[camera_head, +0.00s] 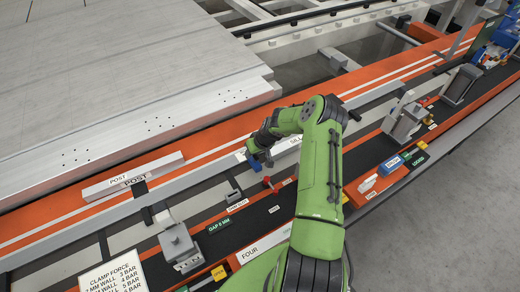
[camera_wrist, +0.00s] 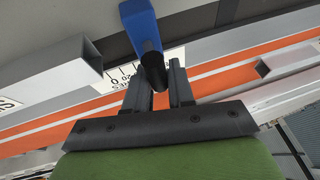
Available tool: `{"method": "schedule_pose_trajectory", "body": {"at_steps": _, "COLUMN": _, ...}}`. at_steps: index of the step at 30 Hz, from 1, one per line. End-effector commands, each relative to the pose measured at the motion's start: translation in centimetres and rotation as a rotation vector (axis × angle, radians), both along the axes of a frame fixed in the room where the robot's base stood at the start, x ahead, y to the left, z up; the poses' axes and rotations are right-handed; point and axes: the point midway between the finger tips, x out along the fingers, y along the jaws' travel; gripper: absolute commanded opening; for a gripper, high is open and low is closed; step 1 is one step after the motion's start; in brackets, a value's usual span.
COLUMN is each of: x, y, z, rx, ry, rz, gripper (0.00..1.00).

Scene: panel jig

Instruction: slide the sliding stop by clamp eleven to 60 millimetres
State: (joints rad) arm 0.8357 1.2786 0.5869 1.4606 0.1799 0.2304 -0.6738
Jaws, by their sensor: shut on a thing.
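The sliding stop shows in the wrist view as a blue block (camera_wrist: 141,24) with a dark round knob (camera_wrist: 151,62) pointing toward me. A white scale (camera_wrist: 120,75) with printed marks lies beside it, partly hidden by my fingers; I cannot read the stop's position. My gripper (camera_wrist: 160,85) is shut on the stop's dark knob, one finger on each side. In the head view my gripper (camera_head: 262,158) is low over the rail, with a bit of blue (camera_head: 240,155) beside it. No label reading clamp eleven is legible.
A grey square-tube end (camera_wrist: 85,62) is close left of the stop in the wrist view. In the head view a POST beam (camera_head: 133,177) lies at left, a grey clamp (camera_head: 180,247) stands at lower left, and a small red knob (camera_head: 267,181) is just below my gripper.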

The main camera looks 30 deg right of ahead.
Motion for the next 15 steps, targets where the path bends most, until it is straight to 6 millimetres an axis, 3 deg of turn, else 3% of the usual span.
{"method": "schedule_pose_trajectory", "body": {"at_steps": 9, "x": 0.08, "y": 0.58, "z": 0.08, "rx": 0.001, "ry": -0.003, "rz": -0.001, "gripper": 0.0}}
{"method": "schedule_pose_trajectory", "body": {"at_steps": 10, "x": 0.08, "y": 0.57, "z": 0.09, "rx": 0.001, "ry": -0.003, "rz": -0.001, "gripper": 0.25}}
{"method": "schedule_pose_trajectory", "body": {"at_steps": 11, "x": 0.08, "y": 0.56, "z": 0.09, "rx": 0.001, "ry": -0.003, "rz": -0.001, "gripper": 0.29}}
{"method": "schedule_pose_trajectory", "body": {"at_steps": 15, "x": 0.06, "y": 0.54, "z": 0.07, "rx": 0.001, "ry": -0.002, "rz": -0.001, "gripper": 0.29}}
